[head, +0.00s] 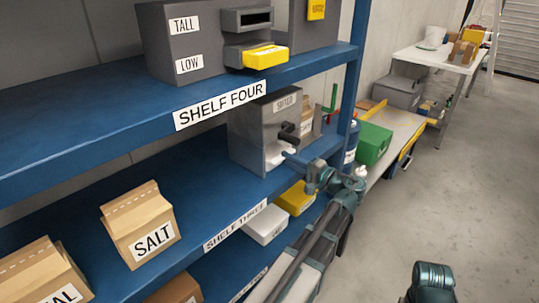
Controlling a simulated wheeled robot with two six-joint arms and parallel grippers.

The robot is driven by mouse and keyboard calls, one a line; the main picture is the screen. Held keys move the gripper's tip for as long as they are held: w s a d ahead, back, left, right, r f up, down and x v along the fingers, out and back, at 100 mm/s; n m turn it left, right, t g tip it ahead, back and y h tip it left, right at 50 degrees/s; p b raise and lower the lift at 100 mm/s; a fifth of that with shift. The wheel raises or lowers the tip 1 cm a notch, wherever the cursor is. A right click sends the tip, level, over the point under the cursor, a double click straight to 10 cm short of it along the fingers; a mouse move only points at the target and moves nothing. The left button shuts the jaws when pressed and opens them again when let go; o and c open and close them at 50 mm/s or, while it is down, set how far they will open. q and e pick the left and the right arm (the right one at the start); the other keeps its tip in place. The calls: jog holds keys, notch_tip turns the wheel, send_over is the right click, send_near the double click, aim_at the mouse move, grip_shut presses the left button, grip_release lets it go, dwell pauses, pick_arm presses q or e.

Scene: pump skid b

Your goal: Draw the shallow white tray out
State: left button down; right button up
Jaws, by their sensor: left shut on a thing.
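A grey box-shaped unit (252,142) stands on shelf three with an opening in its front. The shallow white tray (273,156) shows as a small pale strip low in that opening. My left gripper (289,154) reaches in from the right and is shut at the tray's front. The fingers and the exact grip are small and partly hidden. A dark knob-like part (289,131) sticks out of the unit's front just above the gripper.
A blue upright (352,85) stands right of the unit. Bottles and a green box (373,143) are beyond it. A white box (266,224) and a yellow box (296,198) sit on the shelf below. The floor at right (460,200) is clear.

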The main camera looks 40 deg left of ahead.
pick_arm(q)
jog(key=shift+r+p, duration=0.45)
pick_arm(e)
jog(key=shift+r, duration=0.4)
pick_arm(q)
jog(key=shift+d, duration=0.15)
pick_arm(e)
jog(key=shift+d, duration=0.1)
